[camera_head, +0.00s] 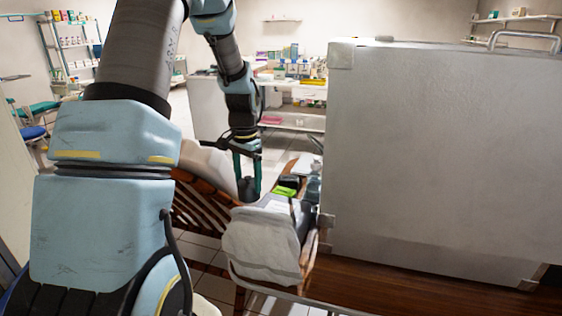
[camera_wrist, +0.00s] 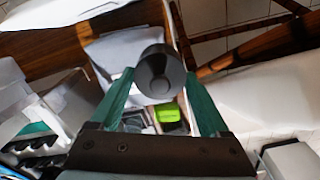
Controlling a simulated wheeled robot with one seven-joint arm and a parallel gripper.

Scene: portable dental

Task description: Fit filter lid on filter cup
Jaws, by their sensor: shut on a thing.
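My gripper (camera_head: 248,183) hangs pointing down over the far side of the cluttered cart, left of the big metal case. Its teal fingers are shut on a dark grey round piece (camera_wrist: 160,72), which I take to be the filter lid. In the wrist view its round end face, with a smaller raised circle, shows between the fingertips. In the head view the piece (camera_head: 248,189) is a small dark shape below the fingers, clear of the things around it. I cannot make out the filter cup in either view.
A large grey metal case (camera_head: 440,150) blocks the right side. A grey cloth-like cover (camera_head: 262,245) hangs at the cart's near end. A bright green item (camera_head: 285,191) lies behind it, also in the wrist view (camera_wrist: 168,112). A slatted wooden chair (camera_head: 200,210) stands left.

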